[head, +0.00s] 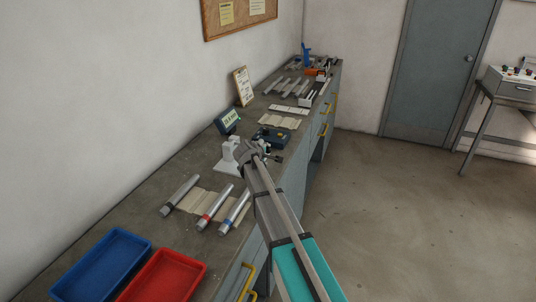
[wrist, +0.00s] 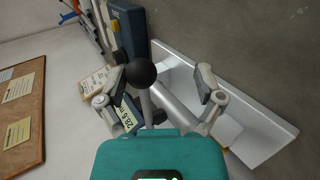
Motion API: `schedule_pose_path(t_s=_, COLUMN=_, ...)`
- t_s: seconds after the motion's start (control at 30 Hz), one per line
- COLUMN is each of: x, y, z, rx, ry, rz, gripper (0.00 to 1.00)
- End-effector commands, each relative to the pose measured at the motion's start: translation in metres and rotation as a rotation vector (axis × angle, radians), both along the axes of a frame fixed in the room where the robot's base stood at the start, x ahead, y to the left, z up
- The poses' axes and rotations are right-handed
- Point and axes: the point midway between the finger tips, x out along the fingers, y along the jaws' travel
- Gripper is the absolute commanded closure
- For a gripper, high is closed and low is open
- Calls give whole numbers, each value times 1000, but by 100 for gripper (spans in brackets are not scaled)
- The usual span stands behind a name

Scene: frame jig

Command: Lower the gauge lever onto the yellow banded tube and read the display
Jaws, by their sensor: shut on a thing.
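The white gauge stand (head: 229,160) is on the bench, partly hidden by my gripper (head: 262,150) in the head view. In the wrist view my gripper (wrist: 158,92) is shut on the gauge lever, whose black ball knob (wrist: 140,73) shows between the fingers. Behind the lever a grey tube (wrist: 178,104) lies at the white gauge base (wrist: 262,116). A small yellow patch (wrist: 224,149) shows near its lower end; the rest of any band is hidden. The display (head: 228,120) stands behind the gauge; in the wrist view (wrist: 127,114) its tilted digits look like 28.5.
A blue tray (head: 140,240) and a red tray (head: 194,264) stand at the near end. A dark blue device (head: 271,136) is just beyond the gauge. The floor to the right is clear.

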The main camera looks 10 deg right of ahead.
Motion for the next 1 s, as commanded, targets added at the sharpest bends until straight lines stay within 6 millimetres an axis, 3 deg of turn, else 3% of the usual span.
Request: schedule_pose_path(t_s=1.0, x=-34, y=29, z=28, rx=2, ry=1, rz=-1, gripper=27)
